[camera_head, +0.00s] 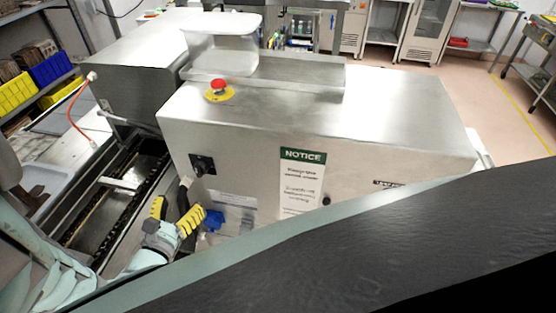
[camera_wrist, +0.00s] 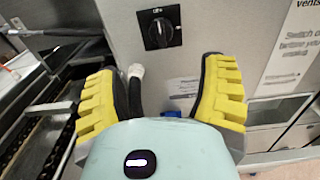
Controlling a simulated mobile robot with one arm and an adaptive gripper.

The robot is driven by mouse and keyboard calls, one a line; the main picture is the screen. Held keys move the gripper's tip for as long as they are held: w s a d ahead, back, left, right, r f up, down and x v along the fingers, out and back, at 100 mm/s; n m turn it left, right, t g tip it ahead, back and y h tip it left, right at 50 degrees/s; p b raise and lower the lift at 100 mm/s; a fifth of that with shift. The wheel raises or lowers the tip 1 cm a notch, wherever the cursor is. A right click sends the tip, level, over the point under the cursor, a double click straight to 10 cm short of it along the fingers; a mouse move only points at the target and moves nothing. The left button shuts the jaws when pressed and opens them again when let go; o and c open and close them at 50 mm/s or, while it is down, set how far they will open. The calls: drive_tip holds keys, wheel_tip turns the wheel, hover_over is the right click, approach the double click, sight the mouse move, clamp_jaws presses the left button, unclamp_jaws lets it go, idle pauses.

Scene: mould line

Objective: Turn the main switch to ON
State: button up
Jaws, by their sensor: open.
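The main switch is a black rotary knob (camera_head: 202,165) on a black plate on the front of the steel machine housing (camera_head: 350,120). In the wrist view the knob (camera_wrist: 161,31) sits above and between my fingers, with a small label over it that is hard to read; its pointer looks roughly upright. My gripper (camera_head: 178,212) has yellow ribbed finger pads and is open and empty. In the wrist view my gripper (camera_wrist: 160,95) shows its fingers spread wide, below the knob and apart from it.
A red emergency button (camera_head: 218,88) stands on top of the housing. A notice sheet (camera_head: 301,182) is to the right of the switch. A conveyor channel (camera_head: 115,205) runs on the left.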

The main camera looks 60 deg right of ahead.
sight(198, 174)
drive_tip(key=x, duration=0.5)
drive_tip(key=b+x, duration=0.1)
drive_tip(key=x, duration=0.5)
drive_tip(key=shift+s+d, duration=0.2)
drive_tip(key=shift+d, duration=0.05)
drive_tip(key=shift+w+d, duration=0.2)
drive_tip(key=shift+d, duration=0.15)
drive_tip(key=shift+c, duration=0.4)
drive_tip(key=shift+a, duration=0.1)
clamp_jaws()
